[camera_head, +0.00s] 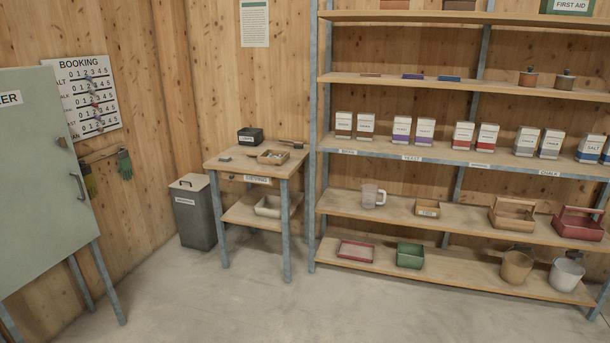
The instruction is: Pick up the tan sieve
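A small tan, square, shallow wooden frame (273,157) lies on top of the small wooden table (233,165) in the middle left. It looks like the tan sieve, but its mesh is too small to make out. A small dark object seems to lie in or on it. Another small tan box (428,207) with a white label stands on the shelf rack to the right; I cannot tell if it is a sieve. Neither of my grippers is in view.
A black box (250,136) and a brush (291,143) share the tabletop. A grey bin (193,212) stands left of the table. A green-grey cabinet (40,180) fills the left side. The shelf rack (400,152) stands right. The concrete floor (240,305) in front is clear.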

